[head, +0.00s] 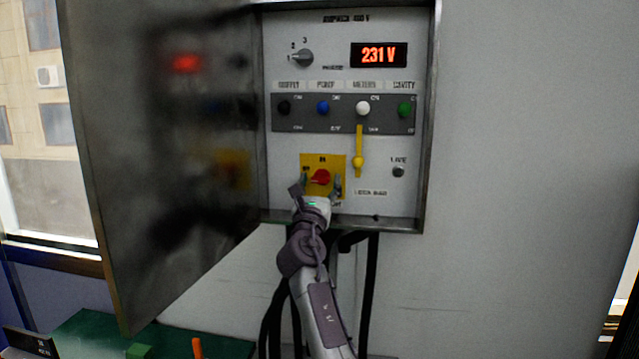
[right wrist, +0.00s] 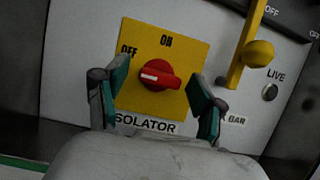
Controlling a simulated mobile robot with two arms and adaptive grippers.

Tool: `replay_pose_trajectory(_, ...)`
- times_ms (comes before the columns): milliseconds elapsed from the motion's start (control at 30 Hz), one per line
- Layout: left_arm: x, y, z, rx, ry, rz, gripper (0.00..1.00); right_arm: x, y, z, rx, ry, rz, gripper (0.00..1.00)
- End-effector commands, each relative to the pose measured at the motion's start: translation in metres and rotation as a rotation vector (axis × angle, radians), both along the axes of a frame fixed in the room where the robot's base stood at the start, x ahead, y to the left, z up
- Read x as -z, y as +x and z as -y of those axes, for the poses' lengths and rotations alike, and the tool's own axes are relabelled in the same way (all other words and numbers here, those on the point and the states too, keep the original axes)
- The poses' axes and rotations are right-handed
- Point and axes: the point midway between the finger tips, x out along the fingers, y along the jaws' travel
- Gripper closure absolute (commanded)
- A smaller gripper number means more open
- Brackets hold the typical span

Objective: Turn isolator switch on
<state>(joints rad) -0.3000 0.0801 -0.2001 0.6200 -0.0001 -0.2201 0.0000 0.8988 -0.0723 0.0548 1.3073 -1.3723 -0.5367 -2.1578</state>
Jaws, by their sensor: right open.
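The isolator switch (head: 320,177) is a red rotary knob on a yellow plate (head: 341,163) low in the open electrical cabinet. It also shows in the right wrist view (right wrist: 157,75), where its white mark points left, toward the OFF label; ON is printed at the top of the plate. My right gripper (head: 318,186) is open, with its two fingers on either side of the knob. In the right wrist view my right gripper (right wrist: 155,100) shows a gap between each finger and the knob. My left gripper is not in view.
A yellow lever (head: 358,150) hangs just right of the plate, above a lockout bar label. A row of coloured knobs (head: 343,114) and a 231 V display (head: 378,55) sit higher. The cabinet door (head: 160,100) stands open at left. Black cables (head: 275,320) hang below.

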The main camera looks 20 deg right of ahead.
Motion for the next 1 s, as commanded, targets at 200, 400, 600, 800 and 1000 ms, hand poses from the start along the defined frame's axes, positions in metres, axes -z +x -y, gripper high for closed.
replay_pose_trajectory(200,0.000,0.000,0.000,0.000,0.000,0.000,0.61,0.000,0.000,0.000,0.000,0.000,0.000,0.65)
replay_pose_trajectory(400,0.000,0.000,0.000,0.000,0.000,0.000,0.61,0.000,0.000,0.000,0.000,0.000,0.000,0.91)
replay_pose_trajectory(600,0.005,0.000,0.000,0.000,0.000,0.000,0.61,0.001,0.000,-0.001,-0.001,0.016,0.012,0.91)
replay_pose_trajectory(800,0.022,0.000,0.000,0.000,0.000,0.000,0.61,0.004,0.000,-0.001,-0.001,0.087,0.062,0.91)
replay_pose_trajectory(1000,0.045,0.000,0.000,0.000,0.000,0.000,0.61,0.005,0.000,-0.002,-0.001,0.215,0.150,0.91)
